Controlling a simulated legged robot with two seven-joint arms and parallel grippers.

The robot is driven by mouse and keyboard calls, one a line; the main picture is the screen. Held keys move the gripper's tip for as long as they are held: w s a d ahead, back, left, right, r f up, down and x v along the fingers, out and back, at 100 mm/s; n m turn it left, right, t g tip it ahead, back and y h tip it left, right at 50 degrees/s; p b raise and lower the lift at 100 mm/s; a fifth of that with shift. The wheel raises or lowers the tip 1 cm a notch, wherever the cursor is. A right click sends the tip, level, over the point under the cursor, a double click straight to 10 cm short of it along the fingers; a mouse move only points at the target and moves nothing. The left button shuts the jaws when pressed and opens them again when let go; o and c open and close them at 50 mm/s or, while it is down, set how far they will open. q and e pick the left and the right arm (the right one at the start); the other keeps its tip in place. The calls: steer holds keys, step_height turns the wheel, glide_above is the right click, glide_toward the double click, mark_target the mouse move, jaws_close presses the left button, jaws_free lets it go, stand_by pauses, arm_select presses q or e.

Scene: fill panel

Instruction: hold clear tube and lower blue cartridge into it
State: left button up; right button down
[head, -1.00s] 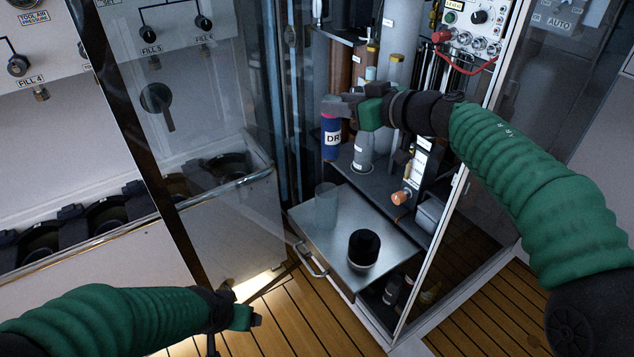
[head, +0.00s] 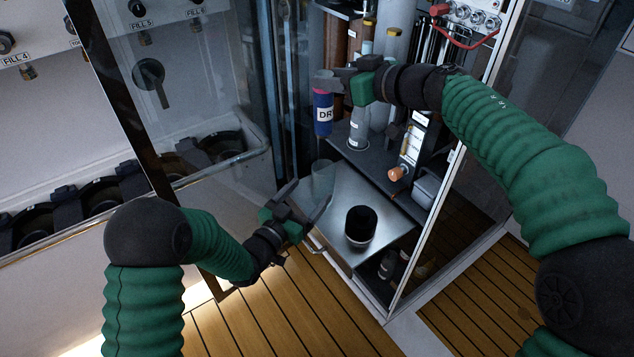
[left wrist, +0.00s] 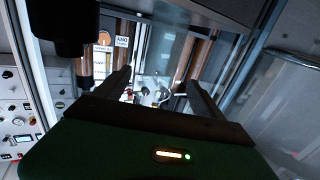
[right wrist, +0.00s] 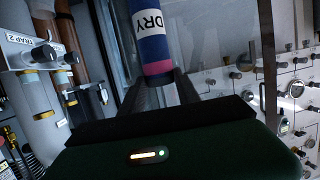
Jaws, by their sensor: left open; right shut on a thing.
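The blue cartridge (head: 323,122) has a white DRY label and a pink band. My right gripper (head: 324,82) is shut on its upper end and holds it roughly upright, in the air above the metal shelf. It also shows in the right wrist view (right wrist: 154,45). The clear tube (head: 323,177) stands upright on the left back part of the shelf, below the cartridge and apart from it. My left gripper (head: 312,189) is open and empty, in front of the tube, its fingers pointing towards it.
A black-topped round piece (head: 361,224) stands on the metal shelf (head: 363,195), right of the tube. A grey bottle (head: 358,130) stands behind. A glass panel with a dark edge (head: 125,110) is at left, a cabinet frame at right.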

mark_target(318, 182)
arm_select(q)
steer(key=x, duration=0.7)
steer(key=shift+w+d, duration=0.25)
steer(key=shift+w, duration=0.05)
arm_select(e)
steer(key=shift+d, duration=0.1)
arm_select(q)
steer(key=c, duration=1.3)
steer(key=shift+c, duration=0.7)
arm_select(e)
steer(key=shift+g+y, duration=0.3)
steer(key=f, duration=0.7)
steer(key=shift+s+d, duration=0.1)
steer(key=shift+d, duration=0.1)
step_height(318, 182, down, 8)
steer(key=shift+f, duration=0.25)
